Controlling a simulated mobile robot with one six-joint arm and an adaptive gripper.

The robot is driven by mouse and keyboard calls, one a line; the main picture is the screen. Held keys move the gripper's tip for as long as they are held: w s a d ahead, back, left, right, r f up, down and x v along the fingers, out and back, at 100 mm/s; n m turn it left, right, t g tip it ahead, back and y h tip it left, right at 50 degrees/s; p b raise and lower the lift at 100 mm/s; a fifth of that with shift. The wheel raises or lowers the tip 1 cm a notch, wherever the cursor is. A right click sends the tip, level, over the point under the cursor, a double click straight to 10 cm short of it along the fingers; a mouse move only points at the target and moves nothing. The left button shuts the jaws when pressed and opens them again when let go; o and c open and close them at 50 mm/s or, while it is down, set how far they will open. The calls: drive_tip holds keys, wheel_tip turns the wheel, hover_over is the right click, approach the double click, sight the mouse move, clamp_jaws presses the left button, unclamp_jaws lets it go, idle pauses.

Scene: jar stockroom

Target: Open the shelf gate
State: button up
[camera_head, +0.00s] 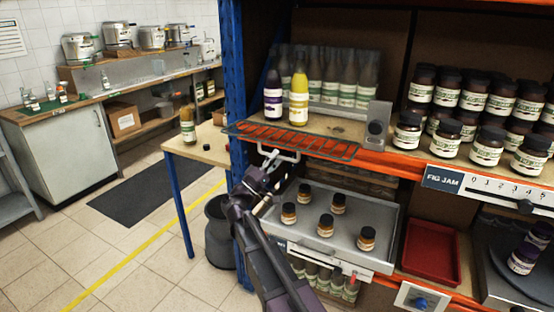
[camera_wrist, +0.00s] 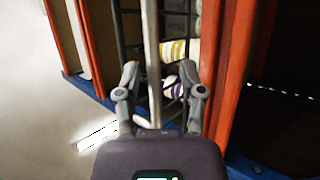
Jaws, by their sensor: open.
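The shelf gate (camera_head: 325,147) is a low, dark-framed grille with orange showing through it, at the front of the upper shelf's left bay. Its pale handle (camera_head: 290,156) sticks out at the front. A purple-black bottle (camera_head: 273,98) and a yellow bottle (camera_head: 299,95) stand behind the gate. My gripper (camera_head: 272,166) is open, just below and in front of the handle. In the wrist view, a pale bar (camera_wrist: 151,50), apparently the handle, runs between the open fingers (camera_wrist: 160,80). I cannot tell whether the fingers touch it.
A grey tray (camera_head: 375,225) with several small jars is below the gate. A blue post (camera_head: 234,60) stands left of it. A grey speaker-like box (camera_head: 378,125) sits on the shelf to the right. A wooden table (camera_head: 205,150) is at left; a red bin (camera_head: 432,255) is lower right.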

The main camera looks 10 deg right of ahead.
drive_tip(key=a+f+b, duration=0.6)
drive_tip(key=f+b, duration=0.7)
drive_tip(key=shift+w+a+f, duration=0.15)
drive_tip(key=shift+w+a, duration=0.05)
drive_tip(key=shift+w, duration=0.15)
idle(1.4)
idle(0.5)
drive_tip(key=s+d+f+m+g+y, duration=0.1)
drive_tip(key=s+d+f+g+y, duration=0.3)
drive_tip(key=d+f, duration=0.45)
drive_tip(key=s+d+f+g+y, duration=0.3)
drive_tip(key=d+f+g+y, duration=0.1)
drive_tip(key=d+f, duration=0.45)
drive_tip(key=s+d+f+g+y, duration=0.2)
drive_tip(key=s+d+f+y, duration=0.1)
drive_tip(key=s+f+y, duration=0.3)
drive_tip(key=s+a+f+m+g+y, duration=0.1)
drive_tip(key=s+a+f+y, duration=0.2)
drive_tip(key=s+y, duration=0.15)
drive_tip(key=s+a+f+g+y, duration=0.1)
drive_tip(key=s+a+f+y, duration=0.1)
drive_tip(key=s+f+y, duration=0.25)
wheel_tip(320, 180, up, 37)
drive_tip(key=p, duration=3.6)
drive_tip(key=shift+s+r+h+p, duration=0.15)
drive_tip(key=shift+s+h+p, duration=0.15)
drive_tip(key=shift+h, duration=0.1)
